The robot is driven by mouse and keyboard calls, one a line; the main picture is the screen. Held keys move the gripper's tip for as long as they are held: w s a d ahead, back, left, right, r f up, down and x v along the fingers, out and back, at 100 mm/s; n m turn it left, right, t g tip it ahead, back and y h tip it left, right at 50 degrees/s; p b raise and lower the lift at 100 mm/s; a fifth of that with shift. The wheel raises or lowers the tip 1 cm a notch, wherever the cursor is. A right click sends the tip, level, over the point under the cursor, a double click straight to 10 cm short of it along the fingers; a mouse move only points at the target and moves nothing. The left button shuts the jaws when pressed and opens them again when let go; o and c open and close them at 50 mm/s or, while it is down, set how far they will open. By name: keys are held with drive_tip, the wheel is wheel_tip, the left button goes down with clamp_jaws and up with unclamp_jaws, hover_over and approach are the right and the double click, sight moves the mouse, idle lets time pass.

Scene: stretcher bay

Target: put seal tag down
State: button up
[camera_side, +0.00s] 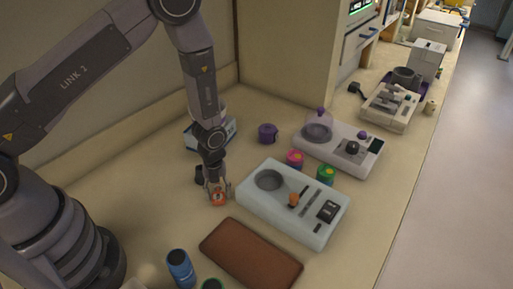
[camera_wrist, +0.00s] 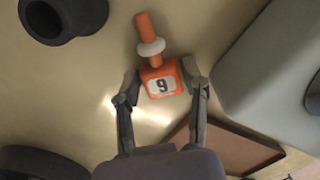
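The seal tag (camera_wrist: 158,84) is orange, with a white label reading 9, a white collar and an orange stem. In the wrist view it sits between the two fingers of my gripper (camera_wrist: 162,80), with a fingertip against each side of its body. In the side view my gripper (camera_side: 217,190) points down low over the counter, left of the pale grey device, with the orange tag (camera_side: 218,199) at its tips. I cannot tell whether the tag touches the counter. The fingers partly hide it in the side view.
A pale grey device (camera_side: 270,208) with a round recess and orange knob stands close right. A brown mat (camera_side: 250,255) lies in front. A dark hollow cylinder (camera_wrist: 62,17) is near the tag. Pink (camera_side: 295,159) and green (camera_side: 326,174) containers stand behind the device. Bare counter surrounds the tag.

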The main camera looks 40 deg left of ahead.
sight(217, 192)
drive_tip(key=c, duration=0.4)
wheel_tip(217, 192, up, 10)
drive_tip(key=n, duration=0.1)
drive_tip(key=w+a+r+n, duration=0.1)
drive_tip(key=a+r+n, duration=0.3)
drive_tip(key=n, duration=0.9)
drive_tip(key=w+a+r+n, duration=0.2)
drive_tip(key=a+r+n, duration=0.3)
drive_tip(key=n, duration=0.8)
drive_tip(key=shift+a+r, duration=0.15)
drive_tip(key=shift+r, duration=0.05)
